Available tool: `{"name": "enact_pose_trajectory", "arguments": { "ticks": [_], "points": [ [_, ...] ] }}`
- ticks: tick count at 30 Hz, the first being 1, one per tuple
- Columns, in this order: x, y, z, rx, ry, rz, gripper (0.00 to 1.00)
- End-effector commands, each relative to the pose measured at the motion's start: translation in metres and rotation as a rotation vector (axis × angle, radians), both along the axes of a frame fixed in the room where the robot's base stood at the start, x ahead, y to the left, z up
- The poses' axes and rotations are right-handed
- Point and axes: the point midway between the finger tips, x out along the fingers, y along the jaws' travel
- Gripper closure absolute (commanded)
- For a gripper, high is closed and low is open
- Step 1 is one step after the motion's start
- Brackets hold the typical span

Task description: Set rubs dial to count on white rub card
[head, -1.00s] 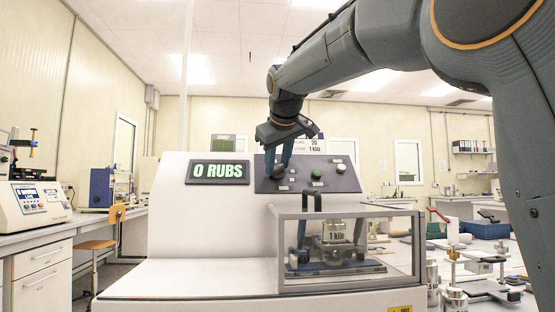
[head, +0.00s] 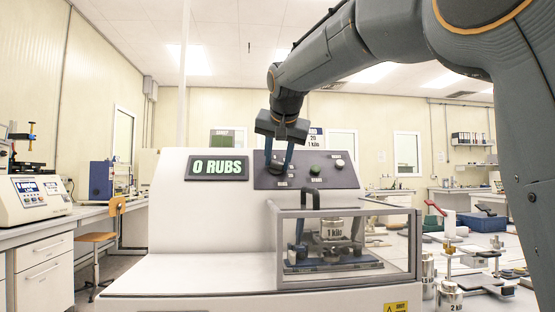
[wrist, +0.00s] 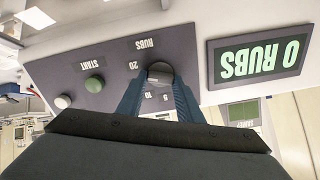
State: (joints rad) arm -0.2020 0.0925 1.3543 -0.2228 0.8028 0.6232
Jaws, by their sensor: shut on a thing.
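The rubs dial (wrist: 160,70) is a dark round knob on the grey control panel, with the marks 5, 10 and 20 around it in the wrist view. My gripper (wrist: 159,86) is shut on the dial, with a blue finger on either side. The dial's pointer cannot be made out. The white rub card (head: 316,141) stands behind the machine, partly hidden by my gripper; it reads 20 and 1 kilo. The display (head: 217,167) reads 0 RUBS.
A green start button (head: 315,169) and a white button (head: 339,163) sit right of the dial. Below is a clear cover (head: 395,262) with a black handle, over a 1 kilo weight (head: 331,230). Weights and clamps stand on the right-hand bench.

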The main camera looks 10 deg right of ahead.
Motion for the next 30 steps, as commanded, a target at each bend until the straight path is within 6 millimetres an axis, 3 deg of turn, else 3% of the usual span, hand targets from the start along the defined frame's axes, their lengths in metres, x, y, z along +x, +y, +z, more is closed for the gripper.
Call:
{"name": "enact_pose_trajectory", "arguments": {
  "ticks": [12, 28, 29, 30],
  "points": [
    [-0.0003, -0.0009, -0.0004, 0.139, 0.0, -0.107, 0.9],
    [-0.0003, -0.0009, -0.0003, 0.157, 0.0, -0.121, 0.89],
    [-0.0003, -0.0009, -0.0003, 0.157, 0.0, -0.121, 0.64],
    [-0.0002, -0.0009, -0.0003, 0.157, 0.0, -0.121, 0.57]
  ]
}}
